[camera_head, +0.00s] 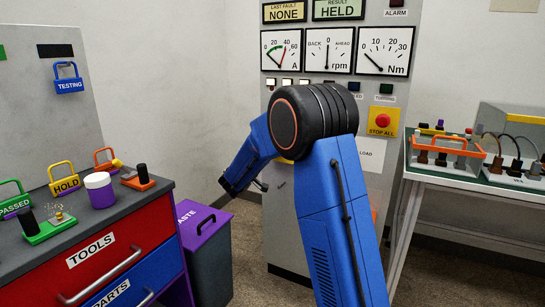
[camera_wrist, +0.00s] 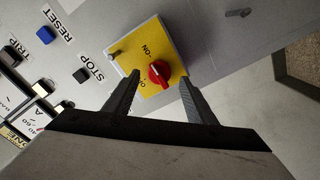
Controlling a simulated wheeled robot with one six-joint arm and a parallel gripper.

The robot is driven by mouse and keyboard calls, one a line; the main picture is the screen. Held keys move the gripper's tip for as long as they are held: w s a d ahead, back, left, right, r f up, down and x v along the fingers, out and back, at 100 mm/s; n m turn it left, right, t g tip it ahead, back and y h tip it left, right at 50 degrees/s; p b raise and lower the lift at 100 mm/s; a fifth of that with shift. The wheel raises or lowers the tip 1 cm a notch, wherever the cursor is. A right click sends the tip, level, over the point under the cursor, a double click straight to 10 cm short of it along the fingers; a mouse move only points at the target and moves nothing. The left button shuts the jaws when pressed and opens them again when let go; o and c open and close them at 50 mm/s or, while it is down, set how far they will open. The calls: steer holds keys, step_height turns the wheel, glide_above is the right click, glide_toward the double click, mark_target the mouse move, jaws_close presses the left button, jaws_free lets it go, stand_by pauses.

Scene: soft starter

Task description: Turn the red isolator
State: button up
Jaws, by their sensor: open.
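The red isolator (camera_wrist: 159,73) is a round knob with a pale pointer mark. It sits on a yellow plate (camera_wrist: 150,52) lettered "ON" and another word that is hard to read. In the wrist view my gripper (camera_wrist: 161,78) is open, with one finger on each side of the knob and visible gaps. I cannot tell how far the fingertips are from the panel. In the head view my blue arm hides the isolator and most of my gripper.
On the panel, a blue RESET button (camera_wrist: 45,35) and a dark STOP button (camera_wrist: 81,75) are near the yellow plate. A red STOP ALL button (camera_head: 382,120) is right of my arm. A purple-lidded waste bin (camera_head: 203,222) and tool cabinet (camera_head: 110,262) stand left; a bench (camera_head: 455,180) stands right.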

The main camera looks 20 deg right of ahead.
steer(key=shift+x, duration=1.55)
steer(key=c, duration=1.1)
steer(key=shift+o, duration=0.3)
steer(key=shift+n, duration=8.9)
steer(key=shift+f+n, duration=0.1)
steer(key=shift+n, duration=0.2)
